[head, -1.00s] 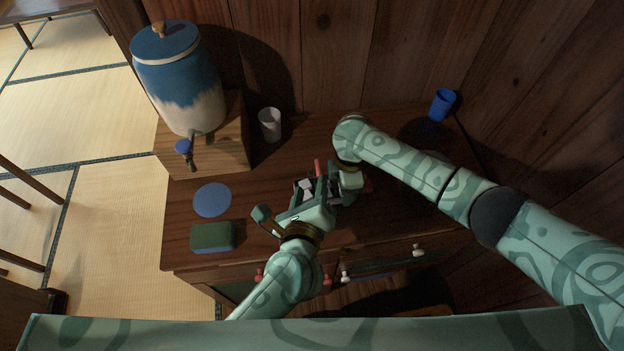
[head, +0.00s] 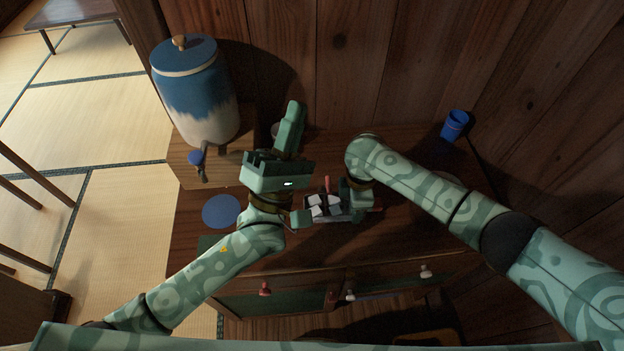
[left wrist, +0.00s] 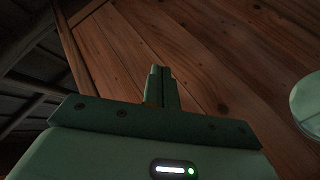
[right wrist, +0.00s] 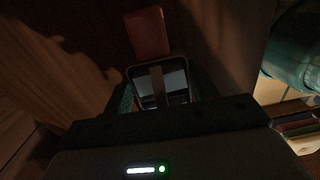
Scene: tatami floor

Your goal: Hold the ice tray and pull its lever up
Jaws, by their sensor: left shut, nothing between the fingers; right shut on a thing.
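The ice tray (head: 318,216) is a dark metal tray with pale ice cubes, on the cabinet top at the centre of the head view. Its red lever (head: 327,184) stands up from the tray. My right gripper (head: 352,202) is shut on the tray's right end; my arm partly hides the grip. In the right wrist view, the tray (right wrist: 160,80) is between the fingers, with a red piece (right wrist: 147,32) beyond. My left gripper (head: 293,108) is shut and empty, raised left of the tray and clear of the lever. Its closed fingers (left wrist: 160,82) point toward the wooden wall.
A blue and cream dispenser (head: 200,100) stands on a wooden box at left. A blue disc (head: 222,211) lies before it. A green sponge (head: 212,243) is partly behind my left arm. A blue cup (head: 455,125) stands at back right. My left gripper mostly hides a white cup.

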